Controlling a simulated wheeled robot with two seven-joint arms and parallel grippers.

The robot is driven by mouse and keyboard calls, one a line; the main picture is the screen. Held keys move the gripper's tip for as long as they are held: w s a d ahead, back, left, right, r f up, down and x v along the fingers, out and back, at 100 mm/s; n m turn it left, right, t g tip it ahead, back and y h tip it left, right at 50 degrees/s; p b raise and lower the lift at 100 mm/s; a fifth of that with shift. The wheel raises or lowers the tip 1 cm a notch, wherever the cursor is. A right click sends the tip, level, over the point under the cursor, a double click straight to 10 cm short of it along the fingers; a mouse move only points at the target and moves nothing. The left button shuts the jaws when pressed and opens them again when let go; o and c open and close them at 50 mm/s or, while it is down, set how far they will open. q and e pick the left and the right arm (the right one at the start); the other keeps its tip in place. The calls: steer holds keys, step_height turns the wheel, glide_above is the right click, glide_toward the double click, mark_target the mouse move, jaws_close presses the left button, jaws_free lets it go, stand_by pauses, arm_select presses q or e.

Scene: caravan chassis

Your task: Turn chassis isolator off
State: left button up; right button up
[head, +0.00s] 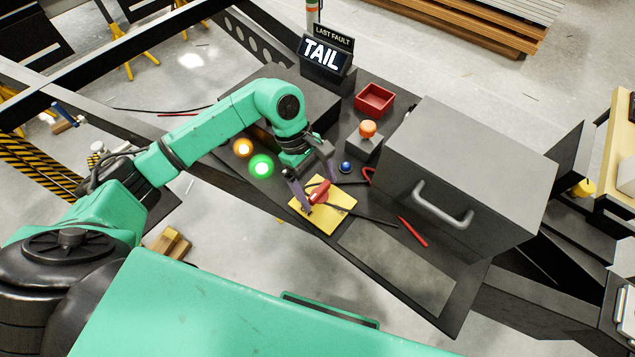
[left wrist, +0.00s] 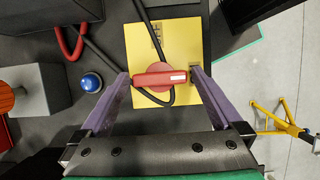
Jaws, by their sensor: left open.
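The chassis isolator is a red rotary handle (head: 319,192) on a yellow plate (head: 341,199), mounted on the dark chassis deck. In the left wrist view the red handle (left wrist: 160,78) lies crosswise on the yellow plate (left wrist: 191,40), with a small white label near its right end. My left gripper (head: 316,186) is open, with its two purple fingers (left wrist: 160,84) on either side of the handle's ends. I cannot tell whether the fingers touch it. A black cable runs over the plate beside the handle. My right gripper is not in view.
A blue button (head: 346,167), an orange knob on a grey box (head: 364,147) and a red tray (head: 374,101) stand behind the plate. A large grey case (head: 470,165) with a handle blocks the right. Green and orange lamps glow left. The "TAIL" display (head: 325,60) stands at the back.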

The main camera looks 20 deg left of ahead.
arm_select(q)
steer(key=shift+c, duration=0.3)
steer(key=c, duration=1.1)
